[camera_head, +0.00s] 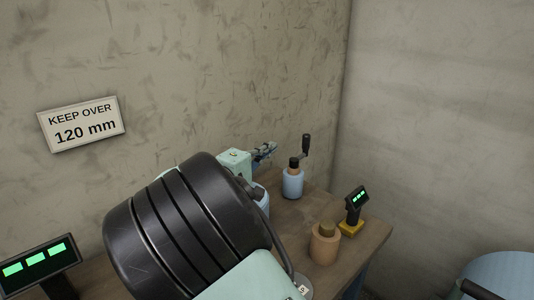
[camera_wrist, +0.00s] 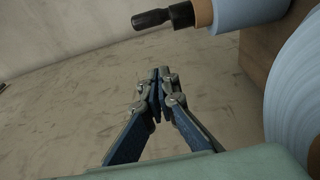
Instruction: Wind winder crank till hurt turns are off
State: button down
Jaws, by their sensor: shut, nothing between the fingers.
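The winder crank stands on the table in the head view, with an upright black handle (camera_head: 306,144) above a tan collar and a pale blue body (camera_head: 292,184). In the wrist view a dark handle (camera_wrist: 152,18), a tan collar and pale blue parts show at the top. My gripper (camera_head: 273,148) is left of the crank handle in the head view, apart from it. In the wrist view my gripper (camera_wrist: 160,78) has its fingers together with nothing between them. A large pale blue round surface (camera_wrist: 300,95) fills the right edge there; I cannot tell if its turns are hurt.
A tan roll (camera_head: 324,247) stands on the wooden table (camera_head: 372,233). A small display (camera_head: 357,198) with green bars stands behind it. Another green-barred display (camera_head: 40,262) is at lower left. A wall sign (camera_head: 82,123) reads "KEEP OVER 120 mm". A pale blue rounded object (camera_head: 505,272) is at lower right.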

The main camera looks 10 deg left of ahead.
jog(key=w+d, duration=0.4)
jog(key=d, duration=0.2)
jog(key=shift+w+b, duration=0.3)
jog(key=shift+w, duration=0.05)
jog(key=shift+a, duration=0.15)
